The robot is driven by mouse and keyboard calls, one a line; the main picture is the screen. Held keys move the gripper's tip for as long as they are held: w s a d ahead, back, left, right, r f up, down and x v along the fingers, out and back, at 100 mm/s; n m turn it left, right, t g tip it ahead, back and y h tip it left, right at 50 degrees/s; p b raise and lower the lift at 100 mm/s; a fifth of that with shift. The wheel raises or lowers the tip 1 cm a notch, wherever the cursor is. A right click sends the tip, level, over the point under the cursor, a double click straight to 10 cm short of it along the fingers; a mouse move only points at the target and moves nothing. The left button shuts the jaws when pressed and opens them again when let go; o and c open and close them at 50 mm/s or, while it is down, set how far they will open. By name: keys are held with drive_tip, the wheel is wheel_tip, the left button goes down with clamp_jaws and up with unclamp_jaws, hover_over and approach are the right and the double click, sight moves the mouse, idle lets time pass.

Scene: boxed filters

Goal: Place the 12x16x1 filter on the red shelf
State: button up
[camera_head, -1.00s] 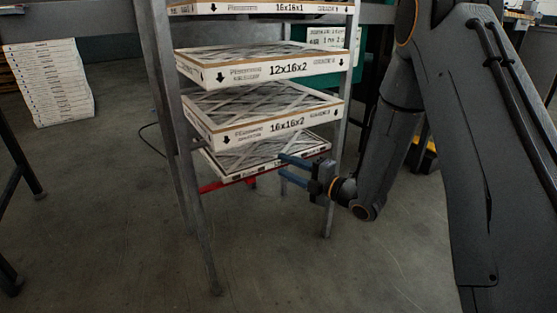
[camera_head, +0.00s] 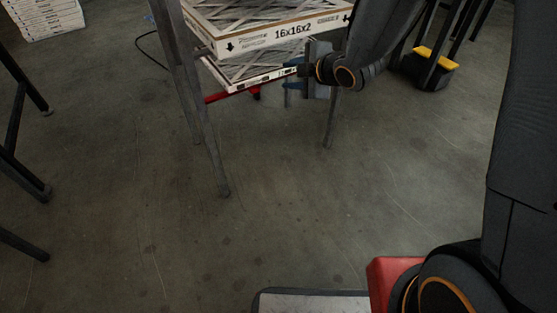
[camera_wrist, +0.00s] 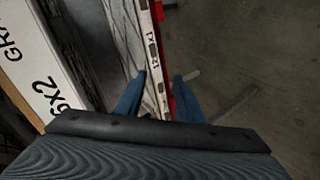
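The lowest thin filter (camera_head: 262,80) lies flat in the rack, white-edged with a mesh top. Its edge label in the wrist view (camera_wrist: 154,58) begins with 12, but the full size is hard to read. Red shelf parts (camera_head: 228,95) show just beneath it, and red also runs along its edge in the wrist view (camera_wrist: 186,100). My gripper (camera_head: 290,75) is at the filter's front right. In the wrist view its blue fingers (camera_wrist: 160,98) are apart, one over the mesh and one beyond the white edge and the red. I see no clear grip.
A thicker 16x16x2 filter (camera_head: 290,32) sits close above. A rack leg (camera_head: 205,130) stands at left and another (camera_head: 332,120) right of my gripper. A black and yellow box (camera_head: 432,70) is at right. The front floor is mostly clear.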

drive_tip(key=s+r+m+g+h, duration=0.1)
drive_tip(key=s+r+m+g, duration=0.1)
drive_tip(key=s, duration=1.1)
drive_tip(key=s+a+r+m+g+h, duration=0.1)
drive_tip(key=s+r+m+g+h, duration=0.1)
drive_tip(key=s+m, duration=0.5)
drive_tip(key=s+r+m+g+h, duration=0.2)
drive_tip(key=s+r+m+g, duration=0.2)
drive_tip(key=s, duration=1.5)
drive_tip(key=shift+a+m+g, duration=0.35)
drive_tip(key=shift+m+g, duration=0.05)
drive_tip(key=shift+g, duration=0.4)
drive_tip(key=shift+s, duration=0.1)
drive_tip(key=shift+d+r+m+p, duration=0.1)
drive_tip(key=shift+r+m+p, duration=0.2)
drive_tip(key=shift+r+p, duration=0.75)
drive_tip(key=shift+r+p, duration=0.3)
drive_tip(key=shift+r, duration=0.05)
